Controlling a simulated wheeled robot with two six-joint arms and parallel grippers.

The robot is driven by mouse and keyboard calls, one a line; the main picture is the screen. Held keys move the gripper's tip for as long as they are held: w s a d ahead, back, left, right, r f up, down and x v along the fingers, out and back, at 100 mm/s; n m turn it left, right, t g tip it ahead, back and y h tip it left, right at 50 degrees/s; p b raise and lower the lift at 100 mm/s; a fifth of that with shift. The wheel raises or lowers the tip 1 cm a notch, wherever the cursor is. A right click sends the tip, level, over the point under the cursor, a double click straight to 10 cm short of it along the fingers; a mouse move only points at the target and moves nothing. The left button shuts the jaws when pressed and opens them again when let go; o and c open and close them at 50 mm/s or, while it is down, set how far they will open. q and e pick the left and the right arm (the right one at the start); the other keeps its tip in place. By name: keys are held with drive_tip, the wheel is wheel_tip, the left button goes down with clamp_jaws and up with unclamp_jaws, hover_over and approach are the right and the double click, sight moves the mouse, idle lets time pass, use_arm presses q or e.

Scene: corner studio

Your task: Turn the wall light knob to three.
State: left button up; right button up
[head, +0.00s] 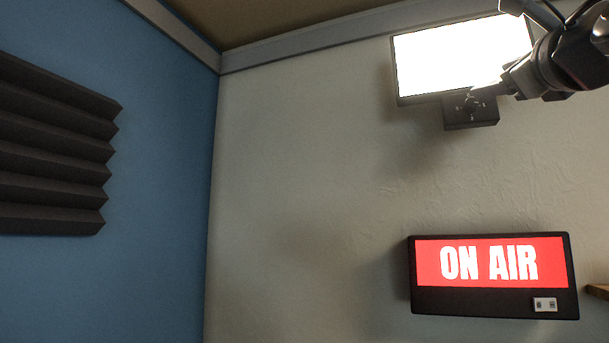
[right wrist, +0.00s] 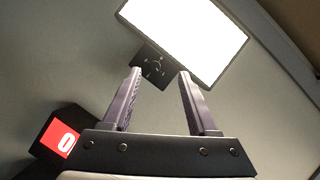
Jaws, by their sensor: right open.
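The wall light is a bright white panel (head: 445,60) high on the pale wall, also in the right wrist view (right wrist: 188,38). A small dark control box (head: 484,117) hangs under its lower edge. The box's face shows a round knob (right wrist: 155,67) with pale marks around it in the right wrist view; its setting is too small to read. My right gripper (head: 488,93) comes in from the upper right, in front of the box. In the right wrist view its fingers (right wrist: 159,75) are apart and empty, pointing toward the box; I cannot tell whether they touch it. My left gripper is out of view.
A lit red ON AIR sign (head: 490,300) in a black case is on the wall below the light. Dark ridged foam (head: 55,150) is on the blue wall at left. The wall between is bare.

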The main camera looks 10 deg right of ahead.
sight(472, 102)
drive_tip(key=shift+n+g, duration=0.3)
drive_tip(key=shift+g, duration=0.3)
drive_tip(key=p+x, duration=0.3)
drive_tip(key=f+p+x, duration=0.1)
drive_tip(key=p+x, duration=0.5)
drive_tip(key=shift+w+d+f, duration=0.1)
drive_tip(key=shift+w+d, duration=0.35)
drive_tip(key=shift+d, duration=0.1)
drive_tip(key=shift+w+d, duration=0.15)
drive_tip(key=shift+w, duration=0.2)
clamp_jaws()
